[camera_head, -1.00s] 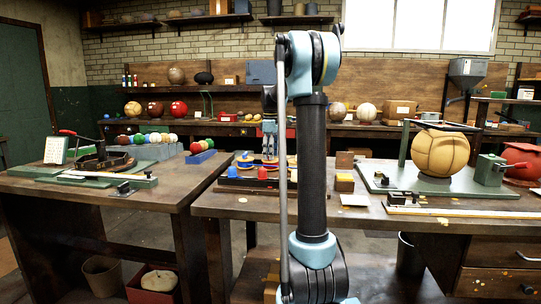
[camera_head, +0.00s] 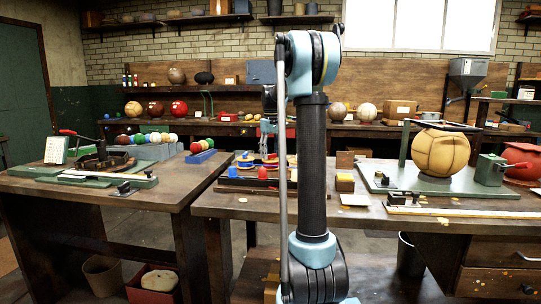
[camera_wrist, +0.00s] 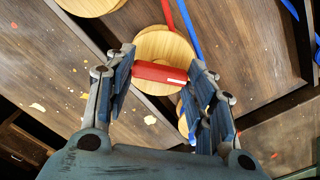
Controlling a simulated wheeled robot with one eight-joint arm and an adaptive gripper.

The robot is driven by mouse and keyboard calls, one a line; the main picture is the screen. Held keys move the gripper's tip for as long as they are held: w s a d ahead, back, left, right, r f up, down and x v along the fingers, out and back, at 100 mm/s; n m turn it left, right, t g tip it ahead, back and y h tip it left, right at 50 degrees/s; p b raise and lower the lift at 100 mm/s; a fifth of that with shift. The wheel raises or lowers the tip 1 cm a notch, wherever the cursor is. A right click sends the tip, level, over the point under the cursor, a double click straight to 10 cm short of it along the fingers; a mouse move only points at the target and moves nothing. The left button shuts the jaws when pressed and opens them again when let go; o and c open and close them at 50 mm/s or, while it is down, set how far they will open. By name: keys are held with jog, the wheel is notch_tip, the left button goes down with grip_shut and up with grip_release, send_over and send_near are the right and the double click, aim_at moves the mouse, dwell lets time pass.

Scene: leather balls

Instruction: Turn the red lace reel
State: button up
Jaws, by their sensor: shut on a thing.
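The red lace reel (camera_wrist: 172,43) is a round pale wooden disc with a red bar-shaped grip (camera_wrist: 160,73) across it and a red lace (camera_wrist: 167,12) running off its upper edge. In the wrist view my gripper (camera_wrist: 159,70) is shut on the red grip, one finger at each end. The fingers hide part of the disc's rim. In the head view my gripper (camera_head: 267,130) is above the bench behind my upright arm, which hides part of the reel area.
Another wooden disc (camera_wrist: 90,4) lies at the upper left in the wrist view, and a blue lace (camera_wrist: 187,30) runs beside the red one. The right bench also holds a tan leather ball (camera_head: 440,153). A blue rack (camera_head: 200,157) stands on the left bench.

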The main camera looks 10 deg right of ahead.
jog(key=shift+m, duration=2)
jog(key=o, duration=1.1)
jog(key=shift+c, duration=0.2)
notch_tip(320, 180, up, 12)
